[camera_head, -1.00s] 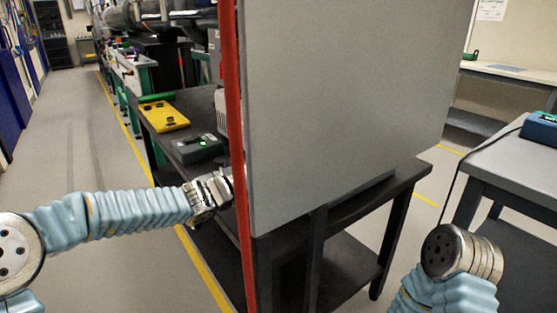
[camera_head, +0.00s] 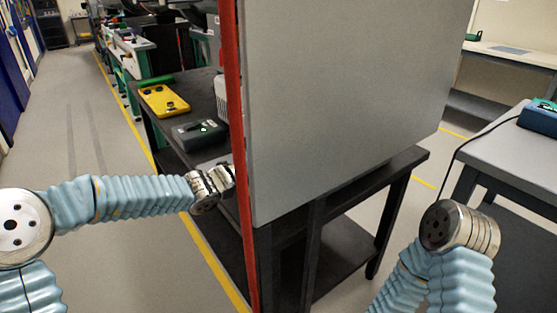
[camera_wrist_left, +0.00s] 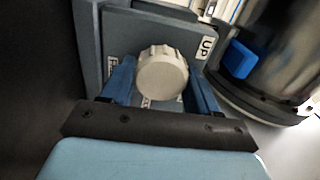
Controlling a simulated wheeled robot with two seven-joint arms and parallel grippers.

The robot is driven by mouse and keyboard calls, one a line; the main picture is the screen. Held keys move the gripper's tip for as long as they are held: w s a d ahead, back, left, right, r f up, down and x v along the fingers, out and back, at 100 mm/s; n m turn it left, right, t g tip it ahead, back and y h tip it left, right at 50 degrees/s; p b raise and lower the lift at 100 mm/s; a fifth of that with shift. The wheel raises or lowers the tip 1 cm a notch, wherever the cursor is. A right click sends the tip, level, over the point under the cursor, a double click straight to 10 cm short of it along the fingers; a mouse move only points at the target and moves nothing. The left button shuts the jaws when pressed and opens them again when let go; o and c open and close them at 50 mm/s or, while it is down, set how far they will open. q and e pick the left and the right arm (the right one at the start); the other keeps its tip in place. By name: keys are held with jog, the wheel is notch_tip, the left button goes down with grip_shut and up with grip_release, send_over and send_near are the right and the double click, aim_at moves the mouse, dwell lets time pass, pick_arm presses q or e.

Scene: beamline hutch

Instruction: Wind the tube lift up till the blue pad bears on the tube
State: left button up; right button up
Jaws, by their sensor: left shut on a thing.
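In the left wrist view, my left gripper (camera_wrist_left: 163,88) has its blue fingers on either side of a ribbed pale grey knob (camera_wrist_left: 162,72) and is shut on it. The knob sits on the dark grey plate of the tube lift (camera_wrist_left: 122,32), beside a label reading UP (camera_wrist_left: 206,47). The blue pad (camera_wrist_left: 238,60) is to the right, close to the shiny dark tube (camera_wrist_left: 285,58). I cannot tell whether they touch. In the head view, the left wrist reaches behind a grey panel, which hides the gripper, knob and lift. My right gripper is out of view.
The large grey panel (camera_head: 340,90) with a red edge (camera_head: 238,130) stands on a black table (camera_head: 400,165). A yellow box (camera_head: 164,100) and a dark device with a green light (camera_head: 200,131) lie on the bench. A grey table (camera_head: 510,150) is at the right.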

pick_arm(q)
jog(key=shift+s+d+f, duration=0.1)
jog(key=shift+d+f, duration=0.05)
jog(key=shift+f, duration=0.05)
jog(key=o, duration=1)
jog(key=shift+r, duration=0.1)
jog(key=v, duration=1.4)
